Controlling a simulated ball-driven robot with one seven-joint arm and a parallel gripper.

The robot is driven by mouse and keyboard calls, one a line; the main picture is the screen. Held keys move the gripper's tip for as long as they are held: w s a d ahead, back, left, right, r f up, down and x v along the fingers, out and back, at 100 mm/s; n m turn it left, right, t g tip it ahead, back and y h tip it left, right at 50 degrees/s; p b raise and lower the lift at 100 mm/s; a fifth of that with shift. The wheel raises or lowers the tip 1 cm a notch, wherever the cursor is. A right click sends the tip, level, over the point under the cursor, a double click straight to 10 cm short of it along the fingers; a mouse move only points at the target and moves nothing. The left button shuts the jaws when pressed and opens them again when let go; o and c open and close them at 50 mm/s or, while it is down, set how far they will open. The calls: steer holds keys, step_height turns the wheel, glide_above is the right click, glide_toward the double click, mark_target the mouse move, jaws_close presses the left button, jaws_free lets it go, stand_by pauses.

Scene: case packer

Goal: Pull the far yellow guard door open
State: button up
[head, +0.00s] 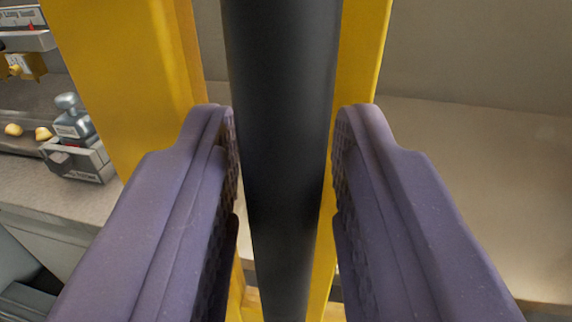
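A black vertical bar handle (285,120) runs from the top edge to the bottom of the head view. It stands in front of yellow framework, with a broad yellow panel (125,75) on the left and a narrow yellow upright (362,50) on the right; these look like the guard door. My gripper (285,135) has one purple-grey finger on each side of the bar.
On the left, a grey device (78,140) with a rounded knob sits on a pale ledge. Small yellow pieces (28,131) lie beside it, below a yellow fitting (22,66). A bare beige surface (480,190) lies to the right.

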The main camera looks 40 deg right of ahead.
steer(key=shift+o, duration=0.2)
stand_by(0.3)
steer(key=shift+s+a+r, duration=0.1)
steer(key=shift+s+a, duration=0.1)
steer(key=shift+s, duration=0.05)
steer(key=p+v, duration=0.1)
steer(key=v, duration=0.6)
steer(key=shift+s, duration=0.1)
steer(key=s+a+r+n+t+y, duration=0.25)
steer(key=a+r+y, duration=0.45)
steer(key=a+r, duration=1.6)
steer(key=s+a+r+n+y, duration=0.2)
steer(key=s+a+r, duration=0.5)
steer(key=s+a, duration=0.2)
steer(key=s+a+r+n+y, duration=0.2)
steer(key=s+a+r, duration=0.4)
steer(key=s+a, duration=0.3)
steer(key=shift+s+a+r+n+g+y, duration=0.2)
steer(key=shift+s+r+n+g+y, duration=0.2)
steer(key=shift+s+n, duration=0.55)
